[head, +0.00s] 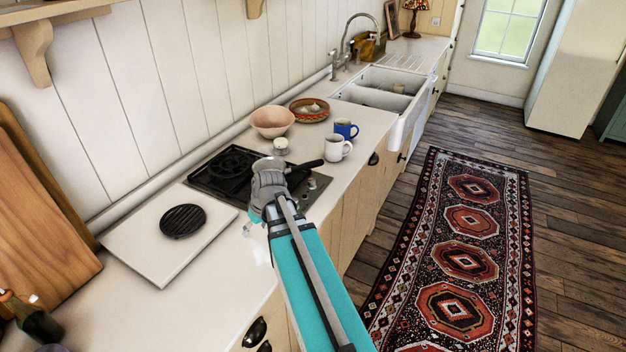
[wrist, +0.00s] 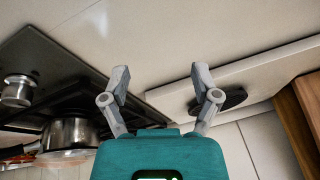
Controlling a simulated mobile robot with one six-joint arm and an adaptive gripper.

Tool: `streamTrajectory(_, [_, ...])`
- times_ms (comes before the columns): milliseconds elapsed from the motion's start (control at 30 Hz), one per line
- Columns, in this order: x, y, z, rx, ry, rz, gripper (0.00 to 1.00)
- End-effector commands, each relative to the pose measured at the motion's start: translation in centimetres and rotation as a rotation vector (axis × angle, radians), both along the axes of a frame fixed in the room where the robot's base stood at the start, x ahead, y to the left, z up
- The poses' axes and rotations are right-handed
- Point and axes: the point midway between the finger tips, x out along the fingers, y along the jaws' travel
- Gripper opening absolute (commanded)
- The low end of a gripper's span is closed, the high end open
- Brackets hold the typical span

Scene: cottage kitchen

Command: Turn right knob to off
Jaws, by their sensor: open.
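The hob (head: 225,172) is set in the counter, with a dark grate at its left and a steel strip at its front right. A small knob (head: 312,184) shows on that strip in the head view, beside my arm. In the wrist view a silver knob (wrist: 17,90) stands near the left edge; I cannot tell whether it is the right knob, or its setting. A steel pan (wrist: 72,134) is on the hob. My gripper (wrist: 160,76) is open and empty, with its fingers apart over the counter, away from the knob. My wrist hides part of the hob in the head view.
A white board with a round black trivet (head: 183,220) lies left of the hob. A white mug (head: 337,148), a blue mug (head: 345,129) and a pink bowl (head: 272,121) stand beyond it.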

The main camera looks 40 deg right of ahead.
Motion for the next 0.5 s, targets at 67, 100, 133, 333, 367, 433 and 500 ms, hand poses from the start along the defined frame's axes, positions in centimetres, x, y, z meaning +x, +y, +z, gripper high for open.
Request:
streamTrajectory(67, [0.8,-2.6,0.7,0.010,-0.042,-0.003,0.79])
streamTrajectory(100, [1.0,-3.7,0.9,0.014,-0.065,-0.002,0.79])
streamTrajectory(133, [1.2,-4.5,1.1,0.016,-0.081,0.000,0.79])
streamTrajectory(333, [2.0,-10.7,2.5,0.017,-0.196,-0.001,0.79])
streamTrajectory(367, [2.1,-11.6,2.7,0.016,-0.214,-0.001,0.79])
streamTrajectory(433, [2.2,-13.8,3.3,0.009,-0.255,-0.004,0.79])
streamTrajectory(500, [2.1,-16.2,3.8,-0.001,-0.296,-0.008,0.79])
